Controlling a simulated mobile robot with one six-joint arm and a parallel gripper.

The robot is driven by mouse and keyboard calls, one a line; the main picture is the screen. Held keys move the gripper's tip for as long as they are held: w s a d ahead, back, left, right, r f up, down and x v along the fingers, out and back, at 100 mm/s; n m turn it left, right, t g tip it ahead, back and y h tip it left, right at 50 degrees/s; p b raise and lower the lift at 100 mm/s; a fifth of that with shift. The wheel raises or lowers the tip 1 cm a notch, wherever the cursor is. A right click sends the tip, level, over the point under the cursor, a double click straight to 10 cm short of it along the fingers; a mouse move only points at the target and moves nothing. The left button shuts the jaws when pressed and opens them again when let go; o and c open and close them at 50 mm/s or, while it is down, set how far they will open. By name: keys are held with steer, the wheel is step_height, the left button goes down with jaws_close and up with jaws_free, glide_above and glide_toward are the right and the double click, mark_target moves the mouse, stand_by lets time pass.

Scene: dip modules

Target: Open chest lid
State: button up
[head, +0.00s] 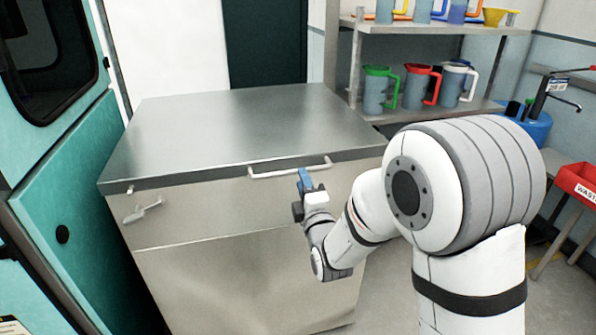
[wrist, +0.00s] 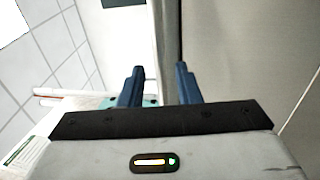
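A large steel chest (head: 230,285) stands in the middle of the head view. Its flat lid (head: 235,120) is shut. A pale bar handle (head: 290,170) runs along the lid's front edge, right of centre. My gripper (head: 305,180), with blue fingers, is at the front of the chest, just below or at the handle. Whether it touches the handle cannot be told. In the wrist view the two blue fingers (wrist: 160,75) stand apart. A grey strip with a dark edge runs up between them; whether this is the handle or the lid rim is unclear.
A latch-like lever (head: 143,210) sits on the chest's front left. A teal cabinet (head: 60,190) stands close on the left. A shelf (head: 430,112) with several jugs is behind right. A red waste bin (head: 578,183) is far right.

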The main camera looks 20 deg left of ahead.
steer(key=shift+x, duration=2.2)
steer(key=shift+c, duration=0.2)
jaws_close()
steer(key=shift+a, duration=0.15)
